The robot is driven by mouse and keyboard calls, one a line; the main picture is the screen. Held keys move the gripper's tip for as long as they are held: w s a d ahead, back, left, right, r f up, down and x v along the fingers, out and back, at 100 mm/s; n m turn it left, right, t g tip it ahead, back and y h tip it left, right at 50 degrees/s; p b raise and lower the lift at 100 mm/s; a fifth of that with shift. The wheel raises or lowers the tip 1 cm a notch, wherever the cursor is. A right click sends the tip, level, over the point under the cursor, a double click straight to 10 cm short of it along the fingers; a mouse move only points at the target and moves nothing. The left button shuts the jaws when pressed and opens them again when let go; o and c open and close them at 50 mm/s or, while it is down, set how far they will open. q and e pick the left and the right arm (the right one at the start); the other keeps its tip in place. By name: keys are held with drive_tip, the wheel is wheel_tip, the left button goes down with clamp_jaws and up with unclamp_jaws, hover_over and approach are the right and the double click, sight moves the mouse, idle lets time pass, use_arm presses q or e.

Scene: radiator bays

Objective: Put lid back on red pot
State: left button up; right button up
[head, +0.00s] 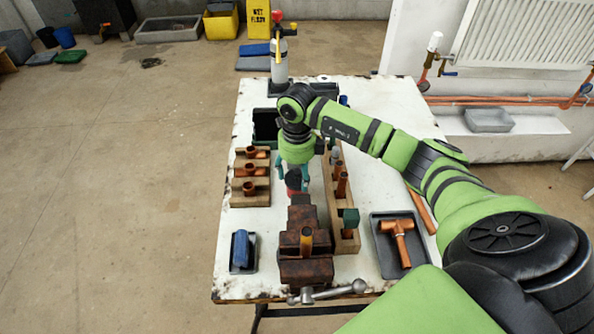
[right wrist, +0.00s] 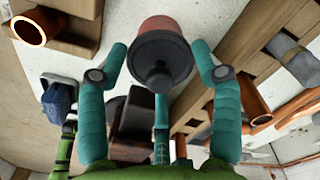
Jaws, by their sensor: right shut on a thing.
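The red pot (head: 293,187) stands on the white worktable, behind the dark vise; its lower red wall also shows in the right wrist view (right wrist: 161,24). The dark lid (right wrist: 160,60) with its round knob lies in line with the pot, over its mouth. I cannot tell whether the lid is fully seated. My left gripper is in neither view.
A dark vise (head: 303,240) stands in front of the pot. A wooden rack with copper fittings (head: 250,190) is to the left, another wooden rack (head: 341,215) close on the right. A grey tray (head: 384,262) holds a copper tee. A blue item (head: 240,248) lies front left.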

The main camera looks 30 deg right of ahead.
idle(0.4)
idle(0.6)
drive_tip(key=shift+f+b, duration=0.15)
drive_tip(key=shift+b, duration=0.3)
idle(1.1)
idle(0.4)
drive_tip(key=o, duration=1.1)
drive_tip(key=shift+c, duration=0.2)
drive_tip(key=shift+r+p, duration=2.35)
drive_tip(key=shift+r, duration=1.2)
